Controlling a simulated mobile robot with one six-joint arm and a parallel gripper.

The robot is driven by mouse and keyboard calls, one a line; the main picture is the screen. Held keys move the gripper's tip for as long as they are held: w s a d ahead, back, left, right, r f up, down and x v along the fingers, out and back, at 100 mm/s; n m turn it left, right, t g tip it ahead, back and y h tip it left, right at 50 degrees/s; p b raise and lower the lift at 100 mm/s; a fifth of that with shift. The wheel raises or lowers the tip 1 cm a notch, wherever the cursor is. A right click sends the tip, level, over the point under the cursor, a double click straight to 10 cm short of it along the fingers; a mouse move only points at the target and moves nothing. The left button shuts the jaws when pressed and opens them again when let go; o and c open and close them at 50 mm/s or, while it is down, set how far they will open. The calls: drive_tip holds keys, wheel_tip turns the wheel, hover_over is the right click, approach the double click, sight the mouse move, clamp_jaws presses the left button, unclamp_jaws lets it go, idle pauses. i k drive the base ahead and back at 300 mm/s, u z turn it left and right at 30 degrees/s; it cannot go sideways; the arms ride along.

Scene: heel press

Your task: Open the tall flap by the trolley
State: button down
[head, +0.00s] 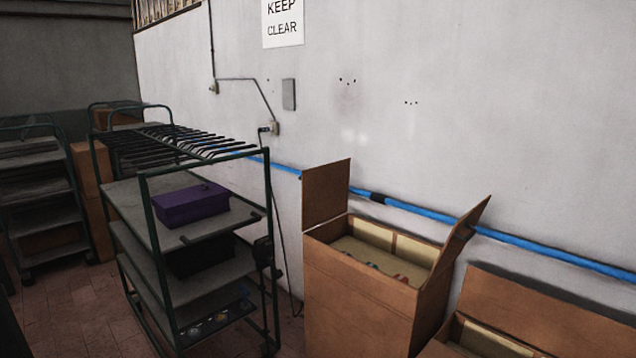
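A tall brown cardboard box (355,295) stands against the wall, right of the green-framed trolley (150,215). Its tall flap (326,190) on the trolley side stands up, close to upright, with its top well above the box rim. Another flap (462,240) on the right side stands up and leans outward. The top is open between them, showing pale inner panels (385,245) and a few small items inside, too small to tell. My gripper is not in view.
The trolley holds a purple box (191,204) and stands close to the box's left side. A second open carton (520,310) stands at the lower right. A blue pipe (520,241) runs along the wall behind. Other racks (40,190) fill the left.

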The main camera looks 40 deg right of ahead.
sight(325, 188)
drive_tip(key=z, duration=0.15)
drive_tip(key=i, duration=1.2)
drive_tip(key=z, duration=0.05)
